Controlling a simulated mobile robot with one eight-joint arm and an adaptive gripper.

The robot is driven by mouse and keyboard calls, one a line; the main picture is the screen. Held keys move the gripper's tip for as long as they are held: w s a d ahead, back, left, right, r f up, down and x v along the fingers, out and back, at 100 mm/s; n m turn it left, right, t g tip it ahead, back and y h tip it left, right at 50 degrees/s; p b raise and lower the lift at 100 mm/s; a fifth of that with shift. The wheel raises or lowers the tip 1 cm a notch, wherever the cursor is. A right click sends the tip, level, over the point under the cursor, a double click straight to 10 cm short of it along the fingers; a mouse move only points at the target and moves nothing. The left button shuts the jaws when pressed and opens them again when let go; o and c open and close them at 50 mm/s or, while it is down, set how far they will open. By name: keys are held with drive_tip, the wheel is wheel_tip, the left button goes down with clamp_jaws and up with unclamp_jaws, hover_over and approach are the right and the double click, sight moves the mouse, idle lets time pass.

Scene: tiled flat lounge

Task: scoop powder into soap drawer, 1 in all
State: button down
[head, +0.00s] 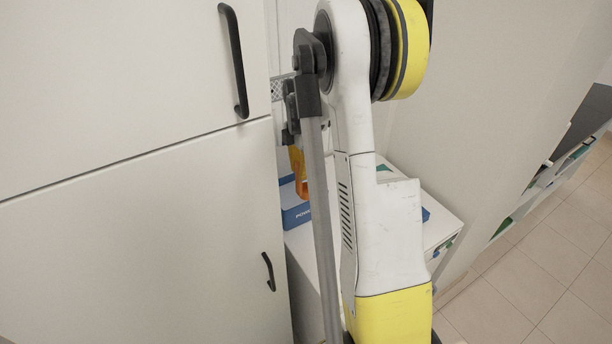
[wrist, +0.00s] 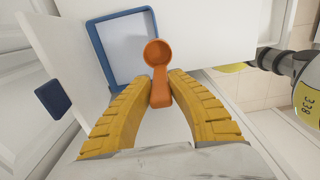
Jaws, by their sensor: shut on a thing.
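My gripper (wrist: 159,82) has yellow ridged fingers, shut on the handle of an orange scoop (wrist: 157,52). The scoop's round bowl points away from the fingers, and its inside looks orange, with no powder visible. A blue-rimmed box (wrist: 97,42) with a white inside lies beyond the scoop in the wrist view. In the head view the blue box (head: 292,218), with white lettering partly hidden, stands on a white appliance (head: 440,213). The orange scoop (head: 302,189) shows over it there, partly behind my arm. I cannot make out the soap drawer.
A tall white cabinet (head: 130,230) with black handles fills the left of the head view, close to my arm. A wall (head: 500,110) stands to the right, with tiled floor (head: 540,270) beyond. A small dark blue piece (wrist: 53,97) shows left in the wrist view.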

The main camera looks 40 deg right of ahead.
drive_tip(key=w+d, duration=0.1)
drive_tip(key=w, duration=0.5)
wheel_tip(320, 180, down, 10)
drive_tip(key=b, duration=0.7)
drive_tip(key=shift+s+f, duration=0.2)
drive_tip(key=shift+s, duration=0.1)
drive_tip(key=shift+d, duration=0.1)
drive_tip(key=shift+r, duration=0.1)
idle(0.4)
drive_tip(key=shift+r+p, duration=2.75)
drive_tip(key=shift+r, duration=2.2)
drive_tip(key=s+a+r, duration=0.2)
drive_tip(key=s, duration=0.7)
drive_tip(key=shift+s+a, duration=0.15)
drive_tip(key=shift+s, duration=0.25)
